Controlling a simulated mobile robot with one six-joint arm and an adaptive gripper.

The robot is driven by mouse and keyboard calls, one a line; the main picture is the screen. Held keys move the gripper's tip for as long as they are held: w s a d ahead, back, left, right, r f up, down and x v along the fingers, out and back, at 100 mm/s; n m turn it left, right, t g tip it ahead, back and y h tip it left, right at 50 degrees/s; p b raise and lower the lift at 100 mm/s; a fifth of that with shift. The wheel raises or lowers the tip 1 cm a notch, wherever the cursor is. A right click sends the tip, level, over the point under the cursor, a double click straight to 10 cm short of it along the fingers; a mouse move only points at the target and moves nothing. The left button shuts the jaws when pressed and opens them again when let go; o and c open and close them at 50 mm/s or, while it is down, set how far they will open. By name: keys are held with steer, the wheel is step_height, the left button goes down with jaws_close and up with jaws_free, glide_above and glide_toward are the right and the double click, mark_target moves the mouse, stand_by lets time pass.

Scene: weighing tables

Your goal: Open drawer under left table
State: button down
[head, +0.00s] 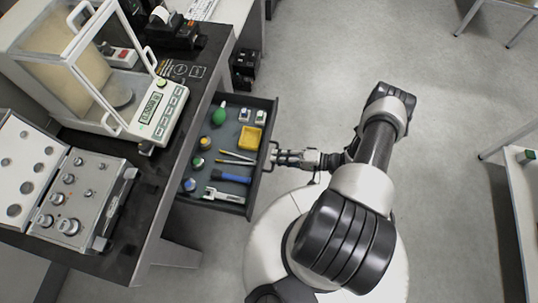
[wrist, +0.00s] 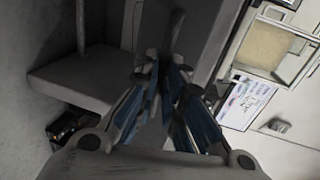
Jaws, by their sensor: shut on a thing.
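The drawer (head: 231,101) under the left table (head: 200,88) stands pulled out, its inside open to view in the head view. It holds a yellow tray (head: 250,138), a green bulb (head: 219,115), a blue item (head: 231,174), several small bottles and thin tools. My gripper (head: 277,156) is at the drawer's front, shut on its handle (head: 272,149). In the wrist view my gripper (wrist: 164,82) has its blue-padded fingers closed together around a dark bar. The exact contact there is dim.
On the left table stand a balance (head: 158,108) with a glass case and an open box of weights (head: 78,195). A dark object (head: 245,66) is beyond the drawer. Another table (head: 518,190) is at the right edge.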

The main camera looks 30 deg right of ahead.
steer(key=shift+s+d, duration=0.2)
steer(key=shift+d, duration=0.1)
steer(key=c, duration=1.7)
jaws_free()
steer(key=v, duration=1.2)
